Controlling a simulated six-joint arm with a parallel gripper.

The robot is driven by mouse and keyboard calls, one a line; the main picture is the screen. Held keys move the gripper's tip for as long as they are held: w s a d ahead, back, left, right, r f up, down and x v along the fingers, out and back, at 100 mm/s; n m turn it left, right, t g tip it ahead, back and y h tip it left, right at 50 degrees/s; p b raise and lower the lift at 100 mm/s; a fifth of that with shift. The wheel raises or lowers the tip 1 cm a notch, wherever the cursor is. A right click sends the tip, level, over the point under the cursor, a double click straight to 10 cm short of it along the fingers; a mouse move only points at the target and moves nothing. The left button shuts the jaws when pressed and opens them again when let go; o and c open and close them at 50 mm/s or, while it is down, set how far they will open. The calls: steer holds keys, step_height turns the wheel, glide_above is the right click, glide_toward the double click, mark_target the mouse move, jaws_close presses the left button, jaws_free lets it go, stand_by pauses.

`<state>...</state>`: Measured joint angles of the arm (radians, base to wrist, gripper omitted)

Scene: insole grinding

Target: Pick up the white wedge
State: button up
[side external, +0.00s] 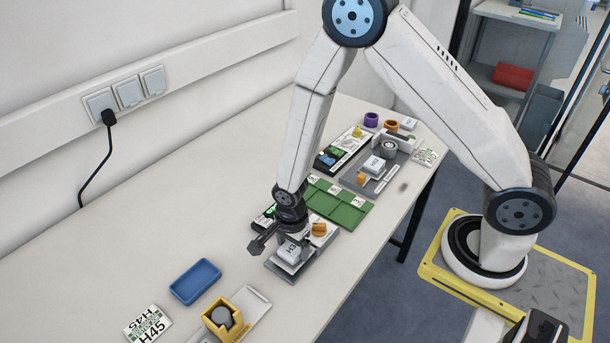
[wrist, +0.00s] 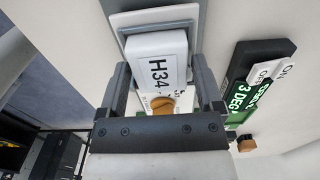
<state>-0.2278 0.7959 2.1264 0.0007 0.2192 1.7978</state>
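A white block labelled H34 (wrist: 158,62), which looks like the white wedge, sits on a grey holder (wrist: 122,22). In the side view the block (side external: 290,253) is on a grey fixture (side external: 283,269) under my wrist. My gripper (wrist: 161,72) is open, with one finger on either side of the block. A small gap shows at the right finger; I cannot tell whether the left finger touches. In the side view my gripper (side external: 275,240) is low over the fixture and partly hides it. An orange knob (wrist: 162,104) is between the fingers, nearer my palm.
A green tray (side external: 338,206) and a second fixture with a white block (side external: 374,164) lie farther back.

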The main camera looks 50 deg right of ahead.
mark_target(293, 247)
steer(key=c, duration=0.8)
steer(key=shift+r, duration=0.15)
steer(key=shift+r, duration=4.9)
